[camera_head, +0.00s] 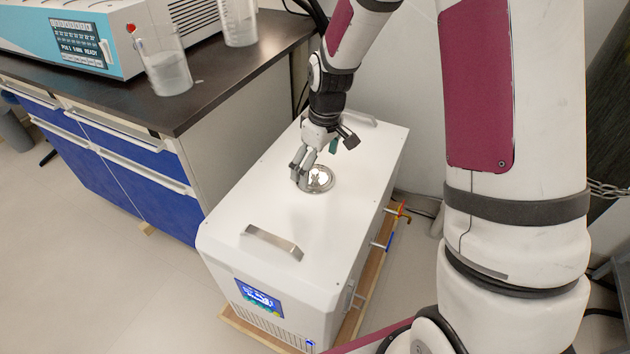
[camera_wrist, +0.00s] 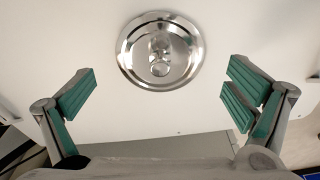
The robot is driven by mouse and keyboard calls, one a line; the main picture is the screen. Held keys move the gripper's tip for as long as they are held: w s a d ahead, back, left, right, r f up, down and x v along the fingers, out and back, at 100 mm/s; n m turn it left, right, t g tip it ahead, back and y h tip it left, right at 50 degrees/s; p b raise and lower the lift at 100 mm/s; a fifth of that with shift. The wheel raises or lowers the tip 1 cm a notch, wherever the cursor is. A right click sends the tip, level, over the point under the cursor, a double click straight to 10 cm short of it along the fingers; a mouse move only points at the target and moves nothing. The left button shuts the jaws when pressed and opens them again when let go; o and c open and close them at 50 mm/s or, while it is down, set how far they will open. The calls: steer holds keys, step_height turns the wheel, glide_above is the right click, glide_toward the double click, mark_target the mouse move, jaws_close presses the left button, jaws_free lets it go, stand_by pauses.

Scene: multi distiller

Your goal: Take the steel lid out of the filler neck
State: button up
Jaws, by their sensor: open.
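The steel lid (camera_head: 319,179) is a round, shiny disc with a small knob, sitting on the white top of the chiller box (camera_head: 270,205). In the wrist view the lid (camera_wrist: 160,50) lies ahead of my gripper, centred between the fingers. The filler neck is hidden under the lid. My gripper (camera_head: 318,165) is just above the box top, close to the lid. In the wrist view my gripper (camera_wrist: 163,95) is open, its green-padded fingers wide apart with nothing between them. I see no contact with the lid.
A metal handle (camera_head: 272,243) is on the near part of the box top, and another (camera_head: 358,118) is at the far end. A dark bench (camera_head: 215,75) with glass beakers (camera_head: 168,70) and an instrument (camera_head: 85,38) stands to the left.

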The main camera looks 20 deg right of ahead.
mark_target(315, 176)
step_height(315, 176, down, 3)
steer(key=shift+w+r+b, duration=0.15)
steer(key=shift+b, duration=0.25)
steer(key=shift+r, duration=0.1)
steer(key=c, duration=1.6)
steer(key=shift+c, duration=0.4)
